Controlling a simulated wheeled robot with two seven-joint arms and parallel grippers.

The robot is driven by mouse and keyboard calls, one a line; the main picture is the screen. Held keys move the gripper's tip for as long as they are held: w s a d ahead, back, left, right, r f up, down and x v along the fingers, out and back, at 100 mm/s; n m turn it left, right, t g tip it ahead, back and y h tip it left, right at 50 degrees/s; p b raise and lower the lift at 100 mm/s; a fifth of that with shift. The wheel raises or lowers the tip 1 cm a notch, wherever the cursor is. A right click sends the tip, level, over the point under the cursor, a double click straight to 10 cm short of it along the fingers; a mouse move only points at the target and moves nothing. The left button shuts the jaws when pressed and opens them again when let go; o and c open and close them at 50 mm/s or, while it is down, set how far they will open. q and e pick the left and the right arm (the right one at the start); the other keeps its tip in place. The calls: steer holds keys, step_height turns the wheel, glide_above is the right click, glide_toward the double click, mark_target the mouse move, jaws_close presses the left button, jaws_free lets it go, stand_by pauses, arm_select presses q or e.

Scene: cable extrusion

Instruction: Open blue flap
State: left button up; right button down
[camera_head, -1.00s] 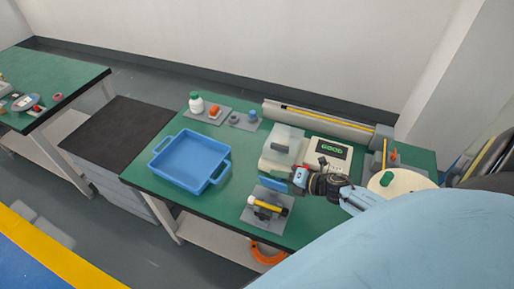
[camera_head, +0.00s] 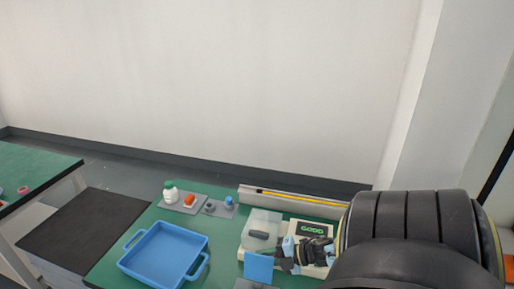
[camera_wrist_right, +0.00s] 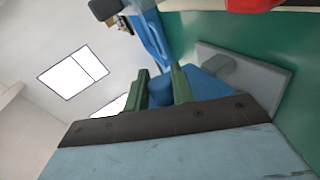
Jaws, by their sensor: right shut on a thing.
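The blue flap (camera_head: 258,267) shows in the head view as a blue panel with its broad face toward the camera, in front of the pale machine (camera_head: 256,236) with the clear cover. My right gripper (camera_head: 290,252) is at the flap's right edge. In the right wrist view its two green fingers (camera_wrist_right: 162,88) are shut on a blue part (camera_wrist_right: 160,87). More blue surface (camera_wrist_right: 208,84) shows right of the fingers. The flap's lower edge is cut off or hidden. My left gripper is in neither view.
A blue tray (camera_head: 163,254) sits left on the green table. A display (camera_head: 311,229) reads GOOD. A long rail (camera_head: 290,198) runs along the back. My right arm covers the right side.

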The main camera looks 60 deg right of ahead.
stand_by(0.3)
steer(key=c, duration=1.5)
jaws_free()
steer(key=shift+s, duration=0.15)
steer(key=v, duration=1.3)
steer(key=shift+d, duration=0.15)
